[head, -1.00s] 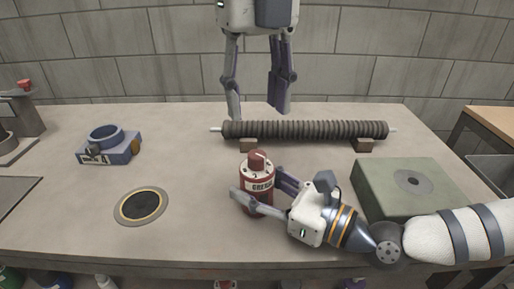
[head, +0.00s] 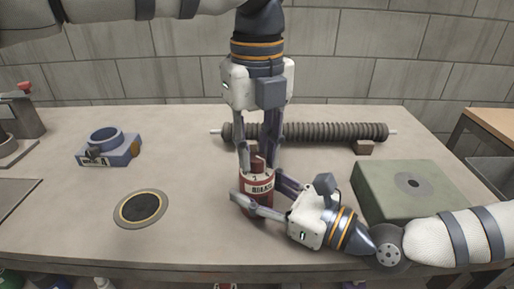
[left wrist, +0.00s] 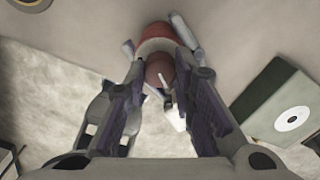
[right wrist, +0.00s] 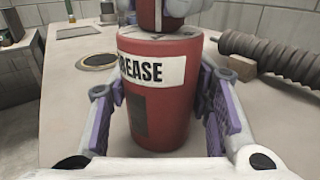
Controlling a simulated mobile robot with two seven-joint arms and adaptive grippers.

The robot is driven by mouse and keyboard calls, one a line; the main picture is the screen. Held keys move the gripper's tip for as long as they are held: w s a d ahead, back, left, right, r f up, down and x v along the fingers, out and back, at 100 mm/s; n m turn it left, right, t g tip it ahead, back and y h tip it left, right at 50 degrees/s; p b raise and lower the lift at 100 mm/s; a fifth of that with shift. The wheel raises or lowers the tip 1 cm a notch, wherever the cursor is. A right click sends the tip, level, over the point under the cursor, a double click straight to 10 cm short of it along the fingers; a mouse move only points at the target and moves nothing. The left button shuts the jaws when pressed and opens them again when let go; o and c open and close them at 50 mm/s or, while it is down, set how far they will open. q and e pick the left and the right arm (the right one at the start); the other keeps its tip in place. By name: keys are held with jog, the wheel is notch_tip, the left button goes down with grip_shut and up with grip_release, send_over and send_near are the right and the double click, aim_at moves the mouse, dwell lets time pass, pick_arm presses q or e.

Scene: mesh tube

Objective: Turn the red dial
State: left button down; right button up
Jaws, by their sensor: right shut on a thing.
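A red can (head: 258,198) labelled GREASE stands upright near the table's front. It has a pale numbered ring on top and a red dial (head: 258,163) above that. My right gripper (head: 257,203) is shut around the can's body from the right; the right wrist view shows the can (right wrist: 160,115) between its fingers. My left gripper (head: 257,168) points straight down over the can, with its fingers apart on either side of the dial. In the left wrist view the dial (left wrist: 160,70) shows a white mark between the fingers, which look clear of it.
A ribbed dark tube (head: 335,131) lies on blocks behind. A green box (head: 405,190) stands right of my right gripper. A blue fixture (head: 110,148) and a dark round disc (head: 141,208) are on the left. The table between the disc and can is clear.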

pick_arm(q)
jog(key=shift+m, duration=0.4)
jog(key=m, duration=1.7)
jog(key=shift+a+m, duration=0.1)
jog(key=shift+m, duration=0.2)
jog(key=m, duration=0.5)
jog(key=shift+m, duration=0.4)
jog(key=c, duration=1.3)
grip_release()
jog(key=shift+c, duration=0.2)
